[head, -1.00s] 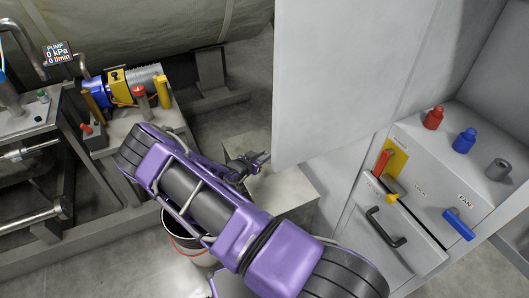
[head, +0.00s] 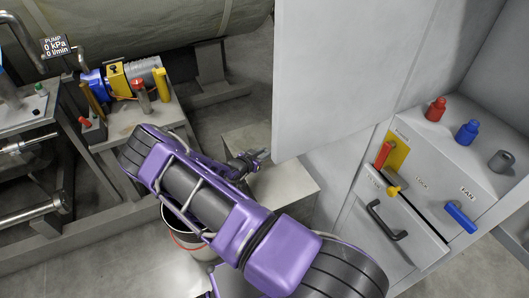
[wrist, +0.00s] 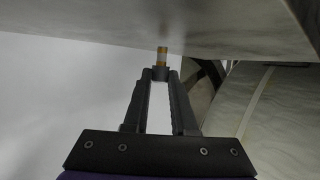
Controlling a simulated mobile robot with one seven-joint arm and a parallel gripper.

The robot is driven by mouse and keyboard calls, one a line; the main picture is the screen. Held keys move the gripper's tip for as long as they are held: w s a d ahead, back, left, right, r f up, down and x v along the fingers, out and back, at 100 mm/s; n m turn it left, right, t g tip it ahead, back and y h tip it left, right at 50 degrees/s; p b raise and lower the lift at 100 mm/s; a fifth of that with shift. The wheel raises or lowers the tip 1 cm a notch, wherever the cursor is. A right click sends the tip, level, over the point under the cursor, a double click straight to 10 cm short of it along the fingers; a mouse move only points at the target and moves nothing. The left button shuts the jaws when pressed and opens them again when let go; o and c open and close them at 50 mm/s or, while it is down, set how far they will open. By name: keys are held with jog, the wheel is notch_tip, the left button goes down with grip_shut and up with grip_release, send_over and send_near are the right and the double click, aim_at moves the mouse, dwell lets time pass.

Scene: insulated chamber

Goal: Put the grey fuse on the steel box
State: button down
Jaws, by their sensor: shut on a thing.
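My gripper (head: 255,158) is near the middle of the head view, over or beside a plain pale grey box (head: 288,183), which may be the steel box. In the wrist view the gripper (wrist: 161,74) is shut on a small cylinder (wrist: 162,55) with brassy ends and a paler band, seemingly the grey fuse. It sticks out beyond the fingertips, just below a pale grey surface in that picture. Whether it touches that surface I cannot tell. In the head view the fuse is too small to make out.
A tall grey panel (head: 345,75) stands close right of my gripper. A grey cabinet (head: 465,160) at right carries red, blue and grey knob-like pieces, levers and a black handle. A bucket (head: 190,240) stands below my arm. A pump (head: 128,78) sits on a bench at left.

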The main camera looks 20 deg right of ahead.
jog(key=shift+f, duration=0.35)
jog(key=c, duration=0.6)
grip_release()
jog(key=shift+c, duration=0.2)
jog(key=p+v, duration=0.2)
jog(key=v, duration=1.5)
jog(key=shift+r, duration=0.15)
jog(key=shift+s+a, duration=0.1)
jog(key=shift+a, duration=0.05)
